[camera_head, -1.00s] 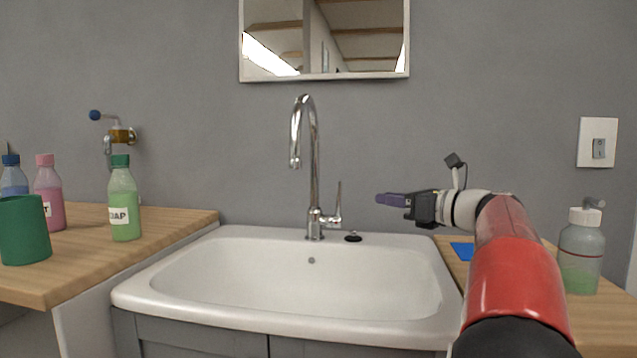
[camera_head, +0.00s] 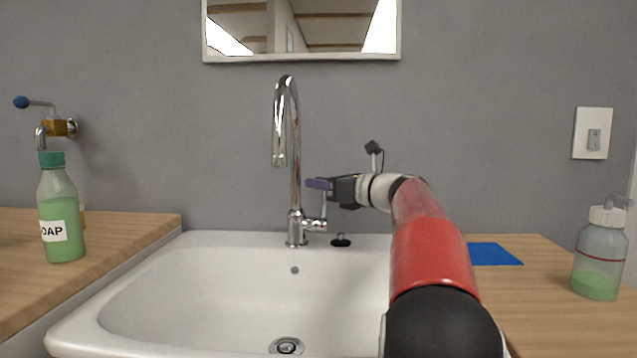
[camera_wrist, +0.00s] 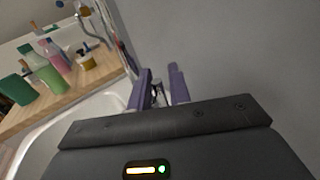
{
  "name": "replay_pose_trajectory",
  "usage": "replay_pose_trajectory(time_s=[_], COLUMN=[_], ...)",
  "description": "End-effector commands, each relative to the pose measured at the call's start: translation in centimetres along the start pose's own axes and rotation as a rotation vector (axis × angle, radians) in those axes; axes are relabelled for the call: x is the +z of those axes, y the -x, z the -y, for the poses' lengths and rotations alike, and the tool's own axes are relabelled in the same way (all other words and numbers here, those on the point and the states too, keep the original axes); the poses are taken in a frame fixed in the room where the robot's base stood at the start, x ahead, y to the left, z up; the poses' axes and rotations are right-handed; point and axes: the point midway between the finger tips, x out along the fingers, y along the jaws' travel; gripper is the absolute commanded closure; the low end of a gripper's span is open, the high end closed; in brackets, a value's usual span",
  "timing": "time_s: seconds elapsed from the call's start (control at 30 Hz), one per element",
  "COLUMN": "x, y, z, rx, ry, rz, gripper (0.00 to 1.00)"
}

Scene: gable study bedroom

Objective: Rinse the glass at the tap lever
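The chrome tap (camera_head: 287,150) stands at the back of the white sink (camera_head: 190,285), its spout over the basin. Its upright lever (camera_head: 323,207) is on the tap's right side. My gripper (camera_head: 318,184) has purple fingers and is level with the lever's top, overlapping it in the head view. In the wrist view my gripper (camera_wrist: 160,88) is open, with the two fingers apart and a small shiny metal part showing in the gap. I cannot tell whether a finger touches the lever. I can make out no glass; an opaque green cup (camera_wrist: 14,90) stands on the left counter.
A green soap bottle (camera_head: 60,220) stands on the left wooden counter (camera_head: 120,235); more bottles show in the wrist view. A wall valve (camera_head: 58,127) is above it. On the right are a blue cloth (camera_head: 494,254) and a pump bottle (camera_head: 600,262). The basin is empty.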

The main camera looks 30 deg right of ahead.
Motion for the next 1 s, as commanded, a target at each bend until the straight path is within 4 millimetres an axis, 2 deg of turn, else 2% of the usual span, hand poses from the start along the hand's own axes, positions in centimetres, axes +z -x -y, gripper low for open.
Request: replay_pose_trajectory(time_s=[0.33,0.5,0.8,1.0], x=[-0.04,-0.03,-0.15,-0.50], y=[-0.61,-0.59,-0.54,-0.06], z=[-0.03,-0.03,-0.08,-0.76], rx=[0.001,0.001,0.001,0.003], ry=[-0.001,-0.001,0.004,0.077], rz=[0.000,0.000,0.003,0.054], gripper=[0.81,1.00,1.00,1.00])
